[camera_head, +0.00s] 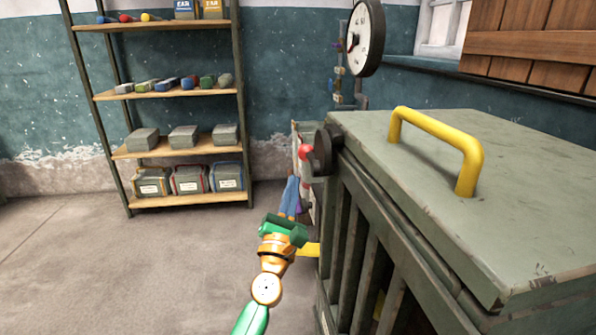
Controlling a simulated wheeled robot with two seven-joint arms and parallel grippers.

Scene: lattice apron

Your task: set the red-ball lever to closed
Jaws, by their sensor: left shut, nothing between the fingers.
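A small red ball (304,151) shows at the left front corner of the large grey-green slatted cabinet (520,190). It sits just left of a dark round hub (323,151), and the lever arm between them is mostly hidden or too small to make out. My left gripper (292,188), on a green and orange arm from below, has blue fingers pointing up. It is shut and empty, below and slightly left of the red ball in the picture, with a visible gap between them. My right gripper is not in view.
A yellow handle (440,135) stands up from the cabinet top. A round dial gauge (365,38) is on the wall side behind it. A shelf unit (185,150) with boxes and tools stands at the back left. The floor (120,270) at left is clear.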

